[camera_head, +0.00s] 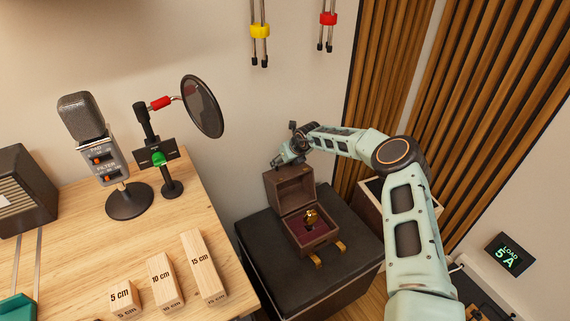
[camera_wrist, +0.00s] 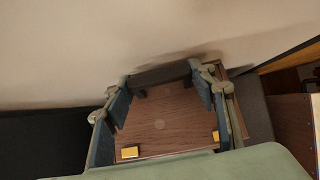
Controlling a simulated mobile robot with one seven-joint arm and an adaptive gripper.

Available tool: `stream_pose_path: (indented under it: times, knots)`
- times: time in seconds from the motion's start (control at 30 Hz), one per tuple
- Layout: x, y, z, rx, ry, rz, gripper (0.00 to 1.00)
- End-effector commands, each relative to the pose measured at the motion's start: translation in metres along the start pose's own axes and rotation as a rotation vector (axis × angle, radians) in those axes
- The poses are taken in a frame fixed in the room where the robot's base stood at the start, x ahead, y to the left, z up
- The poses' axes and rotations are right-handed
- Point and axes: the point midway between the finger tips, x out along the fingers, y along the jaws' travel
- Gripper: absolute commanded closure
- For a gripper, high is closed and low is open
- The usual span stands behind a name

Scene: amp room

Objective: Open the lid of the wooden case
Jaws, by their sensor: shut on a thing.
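The wooden case (camera_head: 313,240) stands on a dark padded box with its lid (camera_head: 289,188) raised to about upright. Its red-lined inside shows, with a gold object (camera_head: 311,217) in it. My gripper (camera_head: 284,158) is at the top of the lid. In the wrist view, the fingers of my gripper (camera_wrist: 163,95) are shut on a dark handle (camera_wrist: 160,75) at the lid's edge, one finger at each end. The lid's wooden outer face (camera_wrist: 165,115) shows between them, with two brass fittings (camera_wrist: 130,152) at its near edge. In the head view the fingertips are too small to make out.
The dark padded box (camera_head: 265,250) has bare room around the case. A wooden desk (camera_head: 140,240) at left holds a microphone (camera_head: 84,130), a pop filter (camera_head: 203,106) and labelled wooden blocks (camera_head: 203,268). An open wooden box (camera_head: 370,205) stands at right, partly behind my arm. A wall is close behind.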

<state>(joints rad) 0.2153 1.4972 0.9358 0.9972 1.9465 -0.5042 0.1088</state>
Motion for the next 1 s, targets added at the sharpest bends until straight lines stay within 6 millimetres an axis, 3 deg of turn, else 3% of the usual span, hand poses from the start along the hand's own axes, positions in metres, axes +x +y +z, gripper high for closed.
stream_pose_path:
  times: [0.03,0.33,0.37,0.5,0.83,1.0]
  knots:
    - [-0.005,-0.002,0.015,0.0,-0.029,-0.003,0.92]
    - [-0.006,-0.002,0.015,0.0,-0.029,-0.003,0.92]
    - [-0.006,-0.002,0.015,0.0,-0.029,-0.003,0.45]
    - [-0.004,-0.002,0.012,0.001,-0.023,-0.002,0.3]
    - [-0.004,-0.001,0.007,0.001,-0.016,-0.001,0.3]
    - [-0.017,-0.001,0.008,0.0,-0.016,-0.001,0.3]
